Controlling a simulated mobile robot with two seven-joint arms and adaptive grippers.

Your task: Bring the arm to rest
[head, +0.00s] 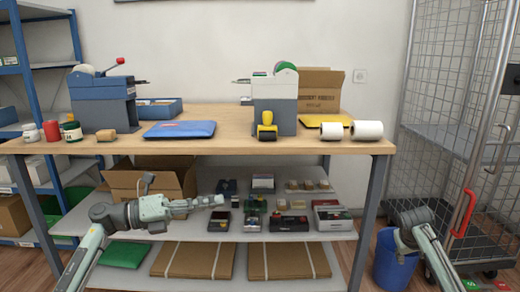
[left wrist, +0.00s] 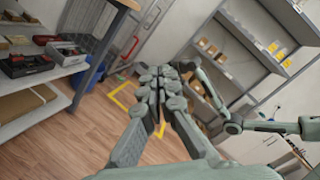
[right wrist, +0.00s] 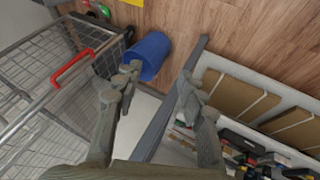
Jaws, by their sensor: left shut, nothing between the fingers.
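My left arm reaches in from the lower left in the head view. My left gripper (head: 212,202) points right, in front of the lower shelves of the counter (head: 225,147) and below its top. In the left wrist view its fingers (left wrist: 157,75) lie together with nothing between them. My right arm (head: 425,240) comes in from the lower right in the head view, beside the counter's right leg; its fingers cannot be made out there. In the right wrist view my right gripper (right wrist: 158,85) has its fingers wide apart and empty.
A blue bin (head: 393,265) stands on the floor behind my right arm. A wire cage trolley (head: 470,130) with a red handle is at the right. The shelf behind my left gripper holds an open cardboard box (head: 150,180) and several small devices. A blue rack is at the left.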

